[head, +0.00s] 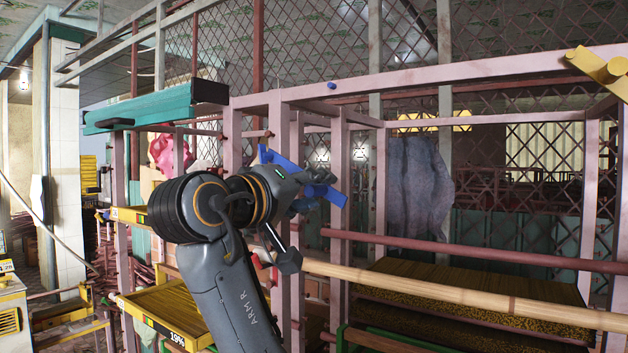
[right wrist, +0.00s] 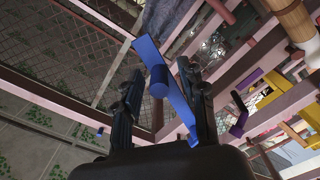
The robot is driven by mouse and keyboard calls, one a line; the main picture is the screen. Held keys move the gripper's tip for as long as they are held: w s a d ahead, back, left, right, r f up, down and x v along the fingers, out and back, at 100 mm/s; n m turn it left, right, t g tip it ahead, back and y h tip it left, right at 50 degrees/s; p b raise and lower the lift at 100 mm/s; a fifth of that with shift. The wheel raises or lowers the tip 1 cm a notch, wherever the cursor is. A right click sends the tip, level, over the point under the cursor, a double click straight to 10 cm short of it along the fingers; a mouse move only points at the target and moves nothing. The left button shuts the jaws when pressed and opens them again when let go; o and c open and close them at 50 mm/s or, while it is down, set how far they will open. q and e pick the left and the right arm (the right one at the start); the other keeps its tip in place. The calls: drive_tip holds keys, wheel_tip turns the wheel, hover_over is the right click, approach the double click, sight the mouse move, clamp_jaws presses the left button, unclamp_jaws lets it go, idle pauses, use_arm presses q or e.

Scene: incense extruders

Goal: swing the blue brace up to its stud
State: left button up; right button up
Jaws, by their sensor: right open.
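The blue brace (head: 326,191) is a flat bar partly hidden behind my right gripper (head: 310,196) in the head view. In the right wrist view, the brace (right wrist: 178,100) runs slantwise between the two dark fingers of my right gripper (right wrist: 160,92). A short blue cylinder (right wrist: 158,80) sticks out from the bar between the fingers. The fingers are open, with visible gaps on both sides of the cylinder. A small blue stud (head: 332,85) sits on the pink top beam, above the brace and apart from it. My left gripper is not in view.
A pink frame with uprights (head: 338,230) stands close around my right arm. A bamboo pole (head: 450,288) and a dark red rail (head: 480,251) cross the front. A grey cloth (head: 415,188) hangs behind. A teal beam (head: 150,107) lies upper left.

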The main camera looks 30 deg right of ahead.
drive_tip(key=shift+d, duration=0.1)
clamp_jaws()
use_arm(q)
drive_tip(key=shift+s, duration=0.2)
use_arm(e)
drive_tip(key=shift+r, duration=0.25)
idle(0.4)
